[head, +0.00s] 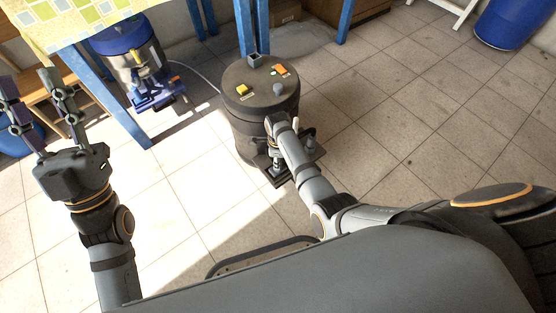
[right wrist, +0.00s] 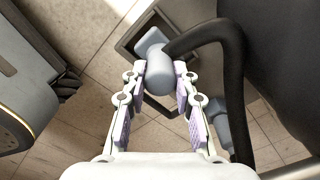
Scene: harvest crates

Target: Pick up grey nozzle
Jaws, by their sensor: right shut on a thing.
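The grey nozzle (right wrist: 160,72) is a smooth light-grey piece with a rounded end. In the right wrist view it sits between the fingertips of my right gripper (right wrist: 158,84), which is shut on it. A thick black hose (right wrist: 205,36) runs close beside the nozzle. In the head view my right arm reaches to the front of a dark grey drum (head: 262,118), and the wrist hides most of the fingers and the nozzle. My left gripper (head: 28,82) is open and empty at the far left, fingers pointing up.
A blue-topped grey canister (head: 132,62) stands under a table (head: 70,22) with blue legs and a patterned cloth. A blue barrel (head: 507,24) stands at the top right. A black base (head: 276,178) is at the drum's foot. Tiled floor on the right is clear.

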